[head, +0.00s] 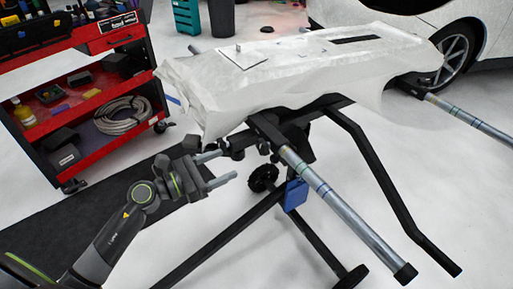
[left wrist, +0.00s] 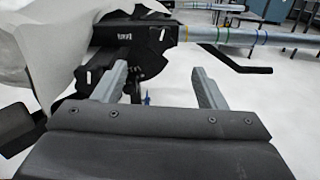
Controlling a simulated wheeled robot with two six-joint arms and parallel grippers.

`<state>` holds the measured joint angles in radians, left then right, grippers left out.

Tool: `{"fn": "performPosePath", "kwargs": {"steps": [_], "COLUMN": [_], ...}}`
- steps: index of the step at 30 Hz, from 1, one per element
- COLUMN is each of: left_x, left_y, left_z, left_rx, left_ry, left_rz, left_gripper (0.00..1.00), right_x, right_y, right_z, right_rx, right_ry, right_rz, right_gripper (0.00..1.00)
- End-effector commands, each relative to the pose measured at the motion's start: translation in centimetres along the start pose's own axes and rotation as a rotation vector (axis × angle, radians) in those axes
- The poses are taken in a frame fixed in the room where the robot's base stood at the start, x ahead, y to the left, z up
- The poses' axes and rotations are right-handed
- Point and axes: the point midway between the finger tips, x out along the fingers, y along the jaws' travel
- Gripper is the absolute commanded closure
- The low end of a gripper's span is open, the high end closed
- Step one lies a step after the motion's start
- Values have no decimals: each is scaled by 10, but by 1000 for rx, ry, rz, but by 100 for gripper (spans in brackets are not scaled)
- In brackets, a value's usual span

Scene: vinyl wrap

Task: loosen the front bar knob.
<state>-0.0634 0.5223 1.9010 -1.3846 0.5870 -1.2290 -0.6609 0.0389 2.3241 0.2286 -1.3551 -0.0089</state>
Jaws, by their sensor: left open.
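The front bar (head: 345,212) is a silver tube with coloured bands, set in a black stand under the white-draped part (head: 290,75). Small dark knobs (head: 263,148) show on the stand near the bar's inner end; I cannot tell which is the front bar knob. My left gripper (head: 228,165) is open and empty, its fingers pointing right toward the knobs, apart from them. In the left wrist view, its two grey fingers (left wrist: 160,88) stand apart below the black bracket, and the banded bar (left wrist: 225,36) runs off to the right. My right gripper is out of view.
A red tool cart (head: 85,120) stands at the left. A bent black stand leg (head: 390,185) and a blue tag (head: 295,194) are right of the gripper. A white car (head: 460,40) is at the back right. The floor at the front right is clear.

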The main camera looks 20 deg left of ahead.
Motion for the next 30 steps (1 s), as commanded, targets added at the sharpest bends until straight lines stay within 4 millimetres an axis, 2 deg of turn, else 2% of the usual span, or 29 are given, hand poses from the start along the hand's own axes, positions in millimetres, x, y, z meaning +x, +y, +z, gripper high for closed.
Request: {"fn": "performPosePath", "kwargs": {"steps": [1,9,15,21,29,30], "left_x": [12,67,98,111,112,112], "left_y": [1,0,0,0,0,0], "left_z": [2,1,0,-1,-1,-1], "left_rx": [-2,-4,-4,-3,-2,-2], "left_ry": [-6,-5,-1,1,1,1], "left_rz": [2,1,1,1,1,1], "left_gripper": [35,35,35,35,35,38], "right_x": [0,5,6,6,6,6], "right_y": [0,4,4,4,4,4], "right_z": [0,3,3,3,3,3], "right_rx": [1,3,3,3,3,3], "right_ry": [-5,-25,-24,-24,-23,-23], "right_rz": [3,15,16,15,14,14], "right_gripper": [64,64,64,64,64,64]}}
